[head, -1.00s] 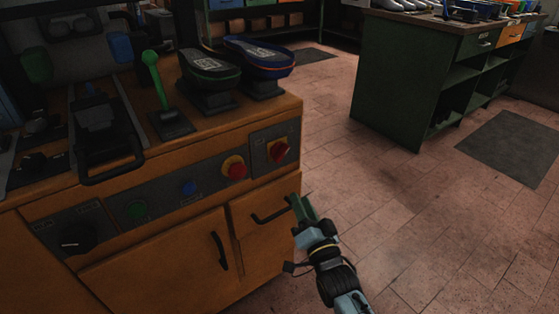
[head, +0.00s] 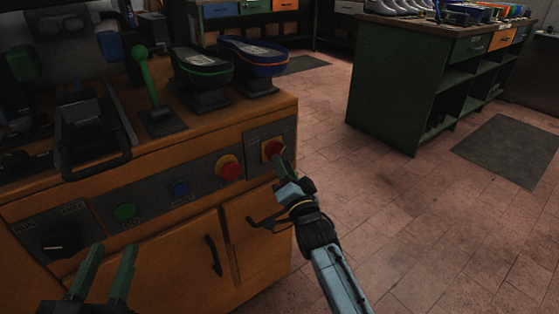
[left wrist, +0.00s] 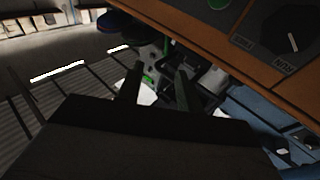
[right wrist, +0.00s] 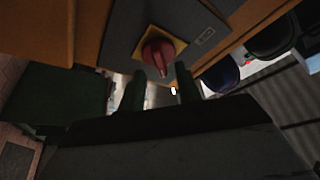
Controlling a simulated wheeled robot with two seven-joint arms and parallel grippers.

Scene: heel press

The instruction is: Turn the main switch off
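The main switch (head: 273,149) is a red rotary knob on a yellow plate at the right end of the machine's front panel. It shows in the right wrist view (right wrist: 158,48), its grip bar close to upright in that picture. My right gripper (right wrist: 158,90) is open and empty, its fingers pointing toward the panel close to the knob. In the head view the right gripper (head: 281,168) partly covers the knob's lower right; contact cannot be told. My left gripper (head: 109,252) is open and empty in front of the panel's lower left, near a black rotary knob (head: 54,244).
A red button on yellow (head: 230,168), a blue button (head: 180,188) and a green button (head: 124,211) sit left of the switch. A drawer handle (head: 268,222) is below.

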